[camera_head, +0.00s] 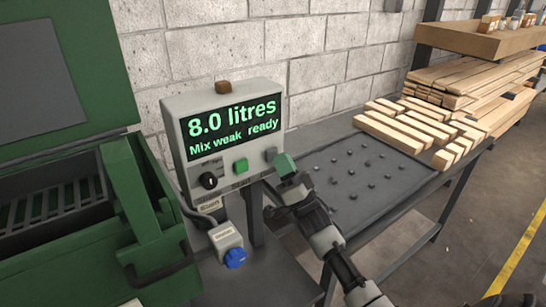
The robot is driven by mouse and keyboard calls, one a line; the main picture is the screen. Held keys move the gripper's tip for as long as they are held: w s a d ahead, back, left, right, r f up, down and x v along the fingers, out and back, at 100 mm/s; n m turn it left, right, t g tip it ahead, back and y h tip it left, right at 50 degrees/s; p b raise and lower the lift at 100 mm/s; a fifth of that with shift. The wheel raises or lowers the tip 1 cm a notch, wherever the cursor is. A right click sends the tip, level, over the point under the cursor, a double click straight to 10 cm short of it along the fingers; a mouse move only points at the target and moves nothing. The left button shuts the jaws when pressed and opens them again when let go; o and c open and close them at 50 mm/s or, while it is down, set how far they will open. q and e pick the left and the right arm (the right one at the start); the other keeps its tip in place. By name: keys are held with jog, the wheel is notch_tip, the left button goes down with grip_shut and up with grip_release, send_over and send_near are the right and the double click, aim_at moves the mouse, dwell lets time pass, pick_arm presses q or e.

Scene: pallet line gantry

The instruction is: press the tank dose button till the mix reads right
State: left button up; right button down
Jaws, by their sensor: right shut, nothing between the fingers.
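A grey control box (176,115) stands beside the green machine. Its display (232,127) reads "8.0 litres" and "Mix weak ready" in green. Below the display are a black knob (208,180), a green button (240,166) and a grey button (271,154). Their labels are too small to read surely, so I cannot tell which one is the dose button. My right gripper (285,165) is shut and empty, with its green tip just right of and below the grey button. I cannot tell whether it touches the box. My left gripper is not in view.
The green machine (150,205) with an open slatted bay fills the left. A small box with a blue knob (235,258) sits below the control box. A dark studded table (340,205) lies to the right, with wooden planks (405,130) at its far end.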

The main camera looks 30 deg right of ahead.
jog(key=shift+w+b, duration=0.3)
jog(key=shift+w, duration=0.25)
dwell(0.7)
jog(key=shift+s, duration=0.2)
jog(key=shift+s+p, duration=0.5)
jog(key=shift+s, duration=0.25)
jog(key=s+p, duration=0.2)
jog(key=s, duration=0.3)
jog(key=shift+d, duration=0.2)
jog(key=shift+f, duration=0.1)
dwell(0.7)
